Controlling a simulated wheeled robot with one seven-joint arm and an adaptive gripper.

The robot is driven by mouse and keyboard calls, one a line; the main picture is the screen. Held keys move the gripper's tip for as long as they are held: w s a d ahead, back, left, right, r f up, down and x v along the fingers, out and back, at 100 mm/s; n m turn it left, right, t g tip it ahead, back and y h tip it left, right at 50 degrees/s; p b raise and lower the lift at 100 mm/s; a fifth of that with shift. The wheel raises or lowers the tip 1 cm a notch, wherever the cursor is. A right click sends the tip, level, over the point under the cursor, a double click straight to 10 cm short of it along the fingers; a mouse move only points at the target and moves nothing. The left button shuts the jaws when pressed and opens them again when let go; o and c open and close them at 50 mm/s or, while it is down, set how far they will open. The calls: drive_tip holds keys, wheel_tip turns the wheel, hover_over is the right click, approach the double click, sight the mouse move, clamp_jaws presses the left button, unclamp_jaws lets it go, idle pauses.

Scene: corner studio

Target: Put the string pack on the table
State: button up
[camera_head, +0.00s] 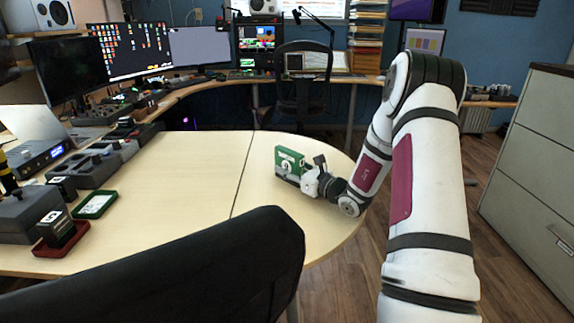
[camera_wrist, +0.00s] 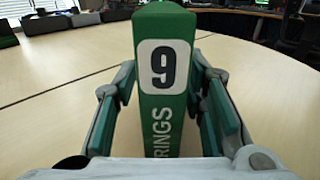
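The string pack (camera_head: 289,160) is a green box with a white label, over the right part of the light wooden table (camera_head: 190,180). In the wrist view the pack (camera_wrist: 165,100) stands upright between my fingers, showing a black "9" on white and the letters "RINGS". My gripper (camera_head: 300,176) reaches it from the right, with a finger against each side; the fingers also show in the wrist view (camera_wrist: 163,80). It is shut on the pack. I cannot tell whether the pack's bottom touches the table; its lower end is hidden.
A black chair back (camera_head: 200,260) blocks the near edge. A green tray (camera_head: 95,204), a red tray (camera_head: 72,243) and grey devices (camera_head: 88,170) crowd the table's left side. Another chair (camera_head: 303,85) stands behind. The middle of the table is clear.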

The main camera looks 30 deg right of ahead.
drive_tip(key=s, duration=0.3)
drive_tip(key=s+d+p, duration=0.1)
drive_tip(key=s, duration=0.3)
drive_tip(key=s+d+p, duration=0.1)
drive_tip(key=s, duration=0.3)
drive_tip(key=shift+d, duration=0.1)
drive_tip(key=shift+w+r, duration=0.1)
